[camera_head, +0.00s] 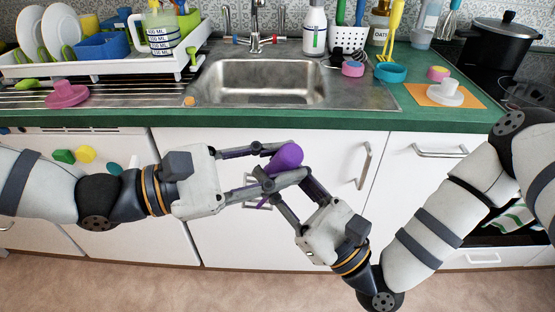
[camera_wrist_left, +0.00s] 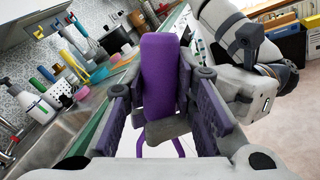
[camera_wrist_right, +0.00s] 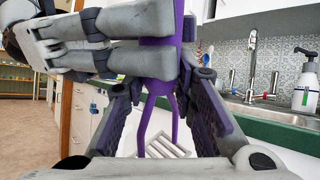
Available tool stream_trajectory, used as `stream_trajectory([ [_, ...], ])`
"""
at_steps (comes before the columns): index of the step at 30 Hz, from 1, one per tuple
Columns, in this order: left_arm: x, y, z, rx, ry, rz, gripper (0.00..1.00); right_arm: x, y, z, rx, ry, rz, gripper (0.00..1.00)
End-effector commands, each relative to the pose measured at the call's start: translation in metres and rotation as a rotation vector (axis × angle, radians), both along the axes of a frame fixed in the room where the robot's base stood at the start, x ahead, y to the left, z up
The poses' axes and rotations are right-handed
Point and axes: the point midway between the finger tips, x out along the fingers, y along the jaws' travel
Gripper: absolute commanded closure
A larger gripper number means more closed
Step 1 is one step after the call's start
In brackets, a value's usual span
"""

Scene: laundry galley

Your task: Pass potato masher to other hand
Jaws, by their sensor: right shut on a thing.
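The potato masher (camera_head: 286,157) has a thick purple handle and thin purple wire legs. It is held in the air in front of the white cabinets. My right gripper (camera_head: 280,173) is shut on it at the lower handle. My left gripper (camera_head: 293,162) reaches in from the left, with its fingers apart on either side of the handle. In the left wrist view the handle (camera_wrist_left: 160,75) stands upright between the left fingers. In the right wrist view the wire legs (camera_wrist_right: 158,125) hang down between the right fingers, and the left fingers cross the handle. The masher's lower end is mostly hidden in the head view.
The green-edged counter (camera_head: 300,117) with the steel sink (camera_head: 265,82) lies just behind the grippers. A dish rack (camera_head: 100,68) stands at left, a black pot (camera_head: 498,42) on the hob at right. The floor (camera_head: 130,275) in front is clear.

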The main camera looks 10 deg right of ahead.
Motion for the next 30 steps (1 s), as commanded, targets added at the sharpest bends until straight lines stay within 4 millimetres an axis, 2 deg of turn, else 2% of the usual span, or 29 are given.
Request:
stream_trajectory([
  [1,0.002,0.001,0.001,-0.003,-0.001,0.004,1.00,-0.001,0.000,0.000,0.000,0.000,0.002,0.73],
  [4,0.002,0.001,0.001,-0.004,-0.002,0.005,1.00,-0.001,0.000,0.000,0.000,0.000,0.002,0.52],
  [14,0.001,0.000,0.001,-0.003,-0.001,0.003,1.00,-0.002,-0.002,-0.002,-0.002,0.001,0.001,0.52],
  [17,0.001,0.000,0.001,-0.003,0.000,0.003,1.00,-0.013,-0.011,-0.011,-0.002,0.005,-0.001,0.52],
  [24,0.001,0.000,0.001,-0.003,0.000,0.003,1.00,-0.056,-0.047,-0.044,-0.002,0.005,-0.001,0.52],
  [30,0.001,0.000,0.001,-0.003,-0.001,0.003,1.00,-0.077,-0.065,-0.058,-0.002,0.001,0.001,0.52],
])
